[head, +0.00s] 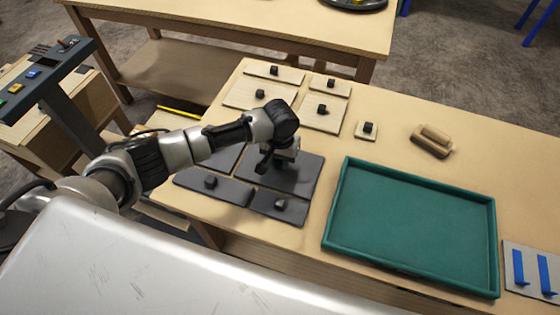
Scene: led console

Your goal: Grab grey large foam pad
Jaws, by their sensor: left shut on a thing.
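The grey large foam pad (302,178) lies among the dark grey pads on the wooden table. My left gripper (266,164) points down over it and is shut at its middle, where its black knob would be; the knob is hidden by the fingers. I cannot tell whether the pad is flat on the table or slightly raised. My right gripper is not in view.
Other grey pads with black knobs (212,187) (278,207) lie close around it, and one is partly behind my arm. Several wooden pads (258,98) lie behind. A green tray (410,225) stands empty to the right. A wooden block (432,140) lies beyond it.

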